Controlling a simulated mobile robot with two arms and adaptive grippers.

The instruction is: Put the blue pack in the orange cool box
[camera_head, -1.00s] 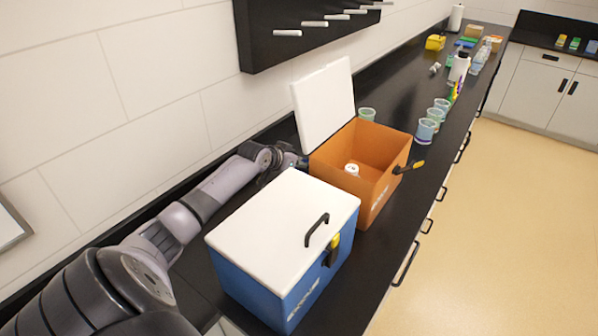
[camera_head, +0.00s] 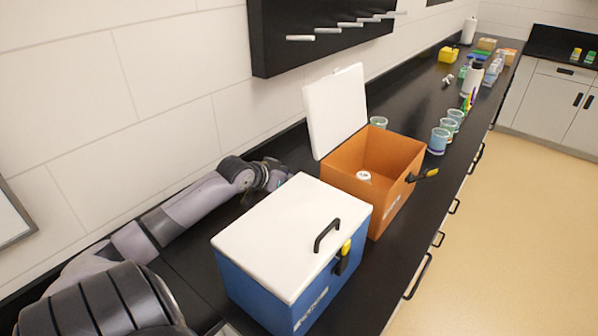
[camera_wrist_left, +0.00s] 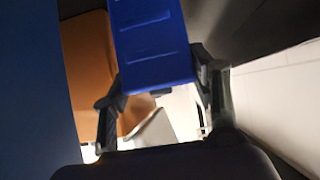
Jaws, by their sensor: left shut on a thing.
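The orange cool box (camera_head: 399,199) stands on the black counter with its white lid (camera_head: 336,110) raised against the wall side. A small white-topped container (camera_head: 364,177) is inside it. In the left wrist view, my left gripper (camera_wrist_left: 158,82) is shut on the blue pack (camera_wrist_left: 152,40), a blue ridged block that sticks out beyond the fingers. In the head view, my left gripper (camera_head: 276,176) is between the wall and the closed blue cool box (camera_head: 262,288). That box partly hides it, and the pack does not show there. My right gripper is not in view.
The blue box, with a white lid (camera_head: 290,232) and black handle, stands in front of the orange box, close to my left arm. Several cups (camera_head: 440,140) stand beyond the orange box. A dark peg board (camera_head: 318,32) hangs on the wall above.

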